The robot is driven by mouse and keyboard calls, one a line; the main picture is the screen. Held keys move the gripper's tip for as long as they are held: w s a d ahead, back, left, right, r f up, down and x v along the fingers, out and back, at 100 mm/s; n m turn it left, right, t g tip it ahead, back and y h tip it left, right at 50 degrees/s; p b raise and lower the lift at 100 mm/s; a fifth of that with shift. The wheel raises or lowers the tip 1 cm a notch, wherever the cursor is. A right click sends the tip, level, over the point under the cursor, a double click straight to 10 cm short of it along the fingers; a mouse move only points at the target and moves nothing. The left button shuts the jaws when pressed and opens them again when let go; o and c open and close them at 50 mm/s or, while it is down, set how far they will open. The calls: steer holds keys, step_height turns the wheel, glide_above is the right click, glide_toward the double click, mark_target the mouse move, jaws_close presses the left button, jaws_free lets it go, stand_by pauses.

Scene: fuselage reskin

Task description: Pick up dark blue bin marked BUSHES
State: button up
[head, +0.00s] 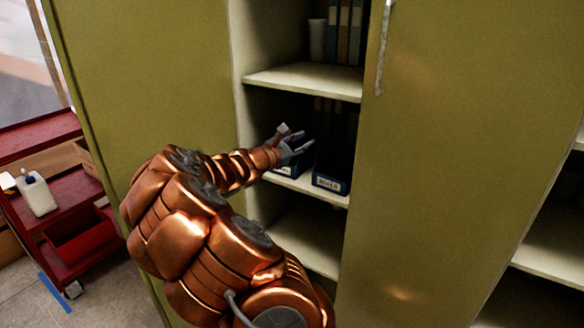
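Two dark blue bins with white front labels sit on the middle shelf of the open cabinet. The right bin (331,178) stands near the shelf's front edge, and its label is too small to read surely. The left bin (288,168) is partly hidden behind my gripper, and its label cannot be read either. My gripper (298,139) is at the middle shelf, just above and in front of the left bin. Its fingers look spread apart, with nothing seen between them. I cannot tell whether they touch the bin.
The upper shelf (300,80) bears a pale cup (317,40) and several binders. The cabinet's olive door (440,150) bounds the opening on the right, an olive panel on the left. The lower shelf (307,246) looks empty where visible. A red cart (62,180) with a white bottle (37,193) stands left.

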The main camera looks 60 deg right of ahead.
mark_target(299, 164)
steer(key=w+d+f+n+t, duration=0.1)
steer(key=w+f+n, duration=0.1)
steer(key=f, duration=0.2)
steer(key=w+d+f+n+t+b, duration=0.1)
steer(key=w+d+f+n, duration=0.1)
steer(key=f, duration=0.1)
steer(key=w+d+f+n+t+b, duration=0.1)
steer(key=w+d+f+n+t, duration=0.1)
steer(key=w+f+n, duration=0.1)
steer(key=shift+f, duration=0.8)
steer(key=shift+w+d+f, duration=0.15)
steer(key=shift+d, duration=0.35)
steer(key=d, duration=0.5)
steer(key=shift+s+d+f, duration=0.15)
steer(key=shift+s, duration=0.05)
steer(key=shift+w+d, duration=0.1)
steer(key=shift+d, duration=0.65)
steer(key=shift+c, duration=0.4)
jaws_close()
